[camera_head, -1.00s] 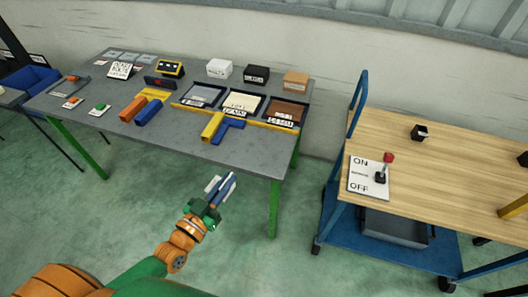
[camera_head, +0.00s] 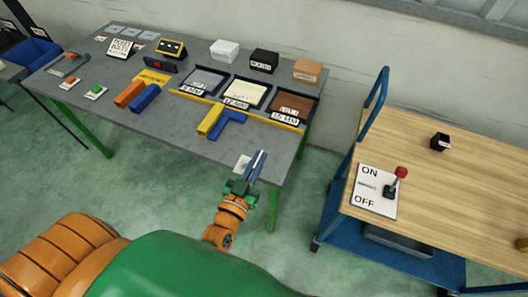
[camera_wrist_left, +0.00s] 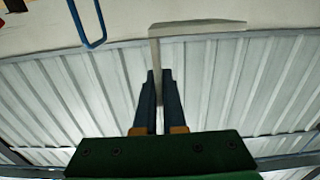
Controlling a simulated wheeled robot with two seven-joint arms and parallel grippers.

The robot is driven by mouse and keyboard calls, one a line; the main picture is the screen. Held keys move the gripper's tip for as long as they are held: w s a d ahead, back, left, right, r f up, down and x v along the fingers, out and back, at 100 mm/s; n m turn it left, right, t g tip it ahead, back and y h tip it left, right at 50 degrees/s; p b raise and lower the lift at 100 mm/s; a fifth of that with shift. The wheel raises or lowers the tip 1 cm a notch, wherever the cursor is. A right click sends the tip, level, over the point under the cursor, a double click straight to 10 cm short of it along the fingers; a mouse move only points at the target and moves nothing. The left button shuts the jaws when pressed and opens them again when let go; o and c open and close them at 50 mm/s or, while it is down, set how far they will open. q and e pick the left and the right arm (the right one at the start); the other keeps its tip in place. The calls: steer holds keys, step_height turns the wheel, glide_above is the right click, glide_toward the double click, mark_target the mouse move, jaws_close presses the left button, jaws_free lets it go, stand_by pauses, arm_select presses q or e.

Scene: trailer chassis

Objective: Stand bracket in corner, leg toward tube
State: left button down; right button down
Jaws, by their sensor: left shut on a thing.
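My left gripper (camera_head: 256,166) is in front of the grey table's front edge, toward its right end. It is shut on a pale grey L-shaped bracket (camera_head: 242,163). In the left wrist view, one thin leg of the bracket runs between the blue fingers (camera_wrist_left: 158,95) and the other part (camera_wrist_left: 200,28) extends to the right beyond the fingertips. On the table, a yellow bar (camera_head: 209,121) and a blue piece (camera_head: 230,120) meet in a corner shape. An orange bar (camera_head: 130,93) and a blue bar (camera_head: 145,98) lie side by side. I cannot tell which is the tube. My right gripper is not in view.
The grey table (camera_head: 185,133) has labelled trays (camera_head: 244,92) behind a yellow rail, and small white, black and orange boxes at the back. A wooden-topped blue cart (camera_head: 450,200) with an ON/OFF lever panel (camera_head: 374,191) stands at the right. Floor shows between them.

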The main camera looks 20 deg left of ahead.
arm_select(q)
steer(key=w+f+b, duration=0.3)
steer(key=w+b, duration=0.1)
steer(key=w+f+b, duration=0.3)
steer(key=w+b, duration=0.2)
steer(key=w+f+b, duration=0.3)
steer(key=w+b, duration=0.1)
steer(key=shift+w+a+f+b, duration=0.2)
steer(key=shift+w+a+b, duration=0.15)
steer(key=shift+a+b, duration=0.05)
steer(key=shift+w+f+b, duration=0.2)
steer(key=shift+f+b, duration=0.05)
steer(key=shift+b, duration=0.1)
steer(key=f+b, duration=0.1)
steer(key=b, duration=0.1)
steer(key=f+b, duration=0.2)
steer(key=shift+w+f, duration=0.25)
steer(key=shift+w, duration=0.1)
steer(key=shift+r+p, duration=0.25)
steer(key=shift+p, duration=0.05)
steer(key=shift+f, duration=0.1)
